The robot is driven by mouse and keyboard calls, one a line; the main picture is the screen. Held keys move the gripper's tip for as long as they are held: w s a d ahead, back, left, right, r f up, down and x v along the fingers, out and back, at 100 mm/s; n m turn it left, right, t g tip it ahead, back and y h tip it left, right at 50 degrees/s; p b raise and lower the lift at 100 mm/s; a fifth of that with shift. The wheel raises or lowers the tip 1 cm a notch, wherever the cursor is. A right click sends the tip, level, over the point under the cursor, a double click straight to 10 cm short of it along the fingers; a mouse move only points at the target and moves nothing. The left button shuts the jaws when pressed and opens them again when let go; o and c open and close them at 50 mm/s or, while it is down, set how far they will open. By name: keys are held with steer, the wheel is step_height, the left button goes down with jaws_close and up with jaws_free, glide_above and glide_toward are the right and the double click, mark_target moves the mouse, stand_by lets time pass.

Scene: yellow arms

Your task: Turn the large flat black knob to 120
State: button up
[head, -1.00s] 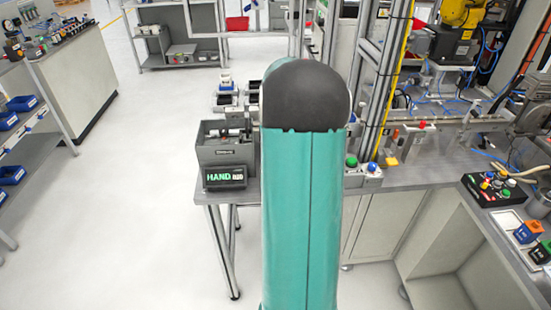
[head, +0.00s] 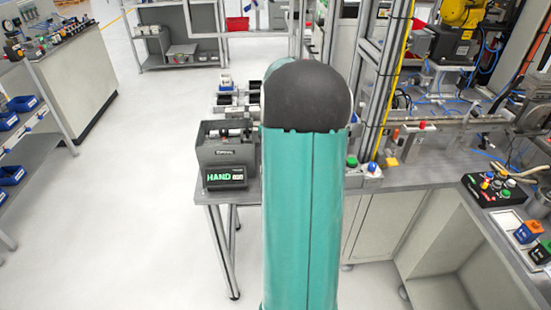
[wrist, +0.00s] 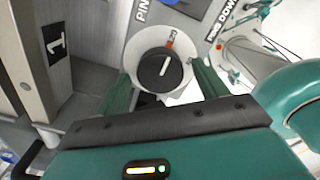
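The large flat black knob (wrist: 160,70) shows in the wrist view, with a white pointer line on its face. It sits on a round pale dial (wrist: 134,56) with an orange-red mark near its upper right edge. My gripper (wrist: 164,78) is open, with one green finger on the left of the knob and one on the right. I cannot tell whether the fingers touch the knob or the dial. In the head view my teal arm hides the gripper and the knob.
A grey box (head: 228,150) with a HAND display (head: 225,177) stands on a table left of my arm. A bench (head: 400,178) with buttons and a black control box (head: 492,188) lies to the right. Open floor lies left.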

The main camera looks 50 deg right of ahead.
step_height(320, 180, up, 14)
stand_by(0.6)
steer(key=shift+f, duration=0.1)
stand_by(0.4)
steer(key=w+a+r+m+t+h, duration=0.1)
steer(key=a+r+m, duration=0.15)
steer(key=a, duration=0.95)
steer(key=w+a+r+m+t, duration=0.15)
steer(key=a+m, duration=0.25)
steer(key=a, duration=0.7)
steer(key=s+a+f+m+t, duration=0.1)
steer(key=s+a+m, duration=0.3)
steer(key=a, duration=0.5)
steer(key=s+a+f+m+t+y, duration=0.1)
steer(key=s+a+m, duration=0.3)
steer(key=a, duration=0.5)
steer(key=shift+s+a+f+t, duration=0.3)
steer(key=shift+s+f+t, duration=0.3)
steer(key=shift+s, duration=0.6)
